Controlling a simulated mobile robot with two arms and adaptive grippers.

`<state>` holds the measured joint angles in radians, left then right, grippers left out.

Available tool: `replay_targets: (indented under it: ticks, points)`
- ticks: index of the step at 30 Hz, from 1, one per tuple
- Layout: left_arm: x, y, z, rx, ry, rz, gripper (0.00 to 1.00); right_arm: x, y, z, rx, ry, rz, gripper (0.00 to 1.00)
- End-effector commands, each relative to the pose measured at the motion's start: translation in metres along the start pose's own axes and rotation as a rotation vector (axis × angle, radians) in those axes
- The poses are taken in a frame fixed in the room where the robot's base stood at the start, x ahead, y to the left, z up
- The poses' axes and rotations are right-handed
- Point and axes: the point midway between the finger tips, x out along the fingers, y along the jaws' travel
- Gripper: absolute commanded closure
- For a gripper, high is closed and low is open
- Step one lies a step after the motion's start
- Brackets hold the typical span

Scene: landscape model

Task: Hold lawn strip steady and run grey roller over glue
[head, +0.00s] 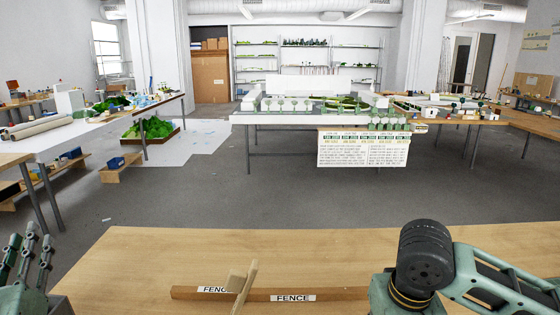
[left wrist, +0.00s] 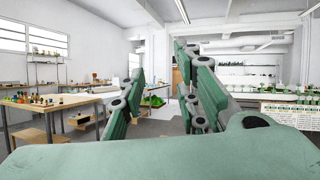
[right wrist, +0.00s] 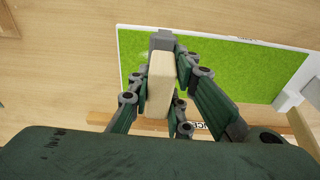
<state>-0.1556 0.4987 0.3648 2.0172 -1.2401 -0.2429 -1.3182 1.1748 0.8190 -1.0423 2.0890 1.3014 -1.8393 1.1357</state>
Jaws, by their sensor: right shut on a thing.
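The lawn strip (right wrist: 225,65) is a bright green panel with a white border, lying on the wooden table in the right wrist view. My right gripper (right wrist: 163,75) is shut on a pale wooden handle (right wrist: 160,85). No glue can be made out. My left gripper (head: 28,245) is up at the table's left corner, fingers apart and empty; its spread fingers also show in the left wrist view (left wrist: 165,90).
A brown wooden bar labelled FENCE (head: 340,293) lies along the table (head: 170,245). A white object (right wrist: 288,101) is at the lawn strip's right end. Model tables stand farther off across the floor.

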Motion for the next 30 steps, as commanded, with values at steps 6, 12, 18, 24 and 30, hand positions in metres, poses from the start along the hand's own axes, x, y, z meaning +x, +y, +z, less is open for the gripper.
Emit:
replay_targets:
  ticks: [6,12,18,24,30]
  points:
    - [-0.048,-0.095,-0.029,0.152,0.051,-0.182,0.7,0.0,0.0,0.0,0.0,0.001,0.0,1.0]
    - [-0.119,-0.147,-0.076,0.161,0.164,-0.249,0.7,0.0,0.0,0.0,0.0,0.001,0.0,1.0]
    - [-0.201,-0.192,-0.108,0.124,0.294,-0.282,0.7,0.0,0.0,0.0,0.0,0.001,0.0,1.0]
    - [-0.272,-0.229,-0.115,0.079,0.4,-0.293,0.7,0.0,0.0,0.0,0.0,0.001,0.0,1.0]
    - [-0.309,-0.247,-0.111,0.051,0.457,-0.291,0.7,0.0,0.0,0.0,0.0,0.001,0.0,1.0]
